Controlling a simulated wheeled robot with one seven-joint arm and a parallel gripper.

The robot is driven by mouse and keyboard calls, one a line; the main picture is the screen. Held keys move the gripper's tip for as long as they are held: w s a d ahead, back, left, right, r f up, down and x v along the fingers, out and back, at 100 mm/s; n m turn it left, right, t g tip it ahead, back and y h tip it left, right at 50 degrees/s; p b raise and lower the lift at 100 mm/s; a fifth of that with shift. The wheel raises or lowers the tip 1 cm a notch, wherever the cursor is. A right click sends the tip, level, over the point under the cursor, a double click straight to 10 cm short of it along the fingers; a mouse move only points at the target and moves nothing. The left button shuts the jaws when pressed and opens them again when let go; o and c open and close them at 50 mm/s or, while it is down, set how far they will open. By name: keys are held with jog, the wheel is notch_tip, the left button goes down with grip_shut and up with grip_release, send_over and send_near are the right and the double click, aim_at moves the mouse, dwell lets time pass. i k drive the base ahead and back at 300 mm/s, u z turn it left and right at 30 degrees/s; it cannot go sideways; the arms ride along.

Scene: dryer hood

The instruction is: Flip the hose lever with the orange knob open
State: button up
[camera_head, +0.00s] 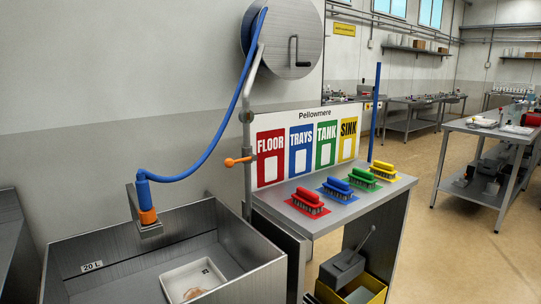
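The hose lever (241,160) is a short orange handle on the grey standpipe (247,135), left of the sign board. It sticks out roughly level to the left and ends in a round orange knob (229,162). A blue hose (222,138) runs from the wall reel (290,38) down to a blue nozzle with an orange collar (147,214). The nozzle hangs by a grey bracket over the steel sink (100,266). My gripper is not in view.
A white tray (172,279) lies in the sink. Red, blue, green and yellow brushes stand on the steel table (330,216) at right, with a yellow bin (372,284) below. The colour-labelled sign board (307,120) stands behind. Open floor (455,245) lies further right.

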aim_at(229, 163)
jog(key=u, duration=0.25)
jog(key=i, duration=0.85)
jog(key=u, duration=1.25)
jog(key=k, duration=0.95)
jog(key=u, duration=0.95)
jog(key=k, duration=0.4)
jog(key=z, duration=0.4)
jog(key=i, duration=0.85)
jog(key=z, duration=0.25)
